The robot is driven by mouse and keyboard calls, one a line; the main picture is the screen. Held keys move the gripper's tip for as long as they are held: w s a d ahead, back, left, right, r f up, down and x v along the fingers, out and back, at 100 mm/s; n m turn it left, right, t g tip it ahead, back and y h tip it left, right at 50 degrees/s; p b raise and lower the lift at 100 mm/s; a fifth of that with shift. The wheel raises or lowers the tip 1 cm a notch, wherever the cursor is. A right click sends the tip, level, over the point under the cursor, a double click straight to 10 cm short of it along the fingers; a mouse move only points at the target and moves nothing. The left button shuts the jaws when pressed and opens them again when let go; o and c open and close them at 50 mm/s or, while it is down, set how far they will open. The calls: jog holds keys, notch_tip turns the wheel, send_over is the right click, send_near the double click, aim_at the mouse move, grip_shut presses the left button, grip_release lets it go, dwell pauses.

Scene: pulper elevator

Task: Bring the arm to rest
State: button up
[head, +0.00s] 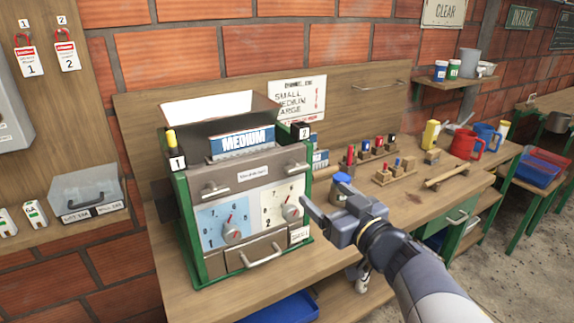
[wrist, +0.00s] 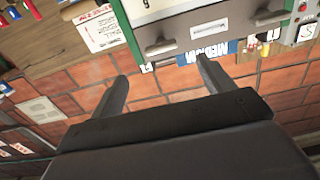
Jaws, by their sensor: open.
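My gripper (head: 322,212) is at the end of my arm, in front of the right side of the green-framed pulper machine (head: 188,228) in the head view. In the wrist view my gripper (wrist: 162,82) has its two dark fingers spread apart with nothing between them. The machine has two dials, a hopper on top and a blue MEDIUM sign (head: 243,142). In the head view, one finger shows near the right-hand dial (head: 290,212); whether it touches the machine I cannot tell. In the wrist view the machine's front appears at the top, beyond the fingers.
A blue-lidded jar (head: 341,186) stands on the wooden bench close behind my gripper. Several coloured-handled tools stand in racks further right, with a red jug (head: 466,145) beyond. A blue bin (head: 280,309) lies below the machine. A shelf (head: 455,83) holds small jars.

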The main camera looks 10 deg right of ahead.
aim_at(297, 172)
jog(key=x, duration=1)
jog(key=shift+w+f, duration=0.1)
jog(key=shift+w+a+m, duration=0.15)
jog(key=shift+w+m, duration=0.1)
jog(key=shift+m, duration=0.45)
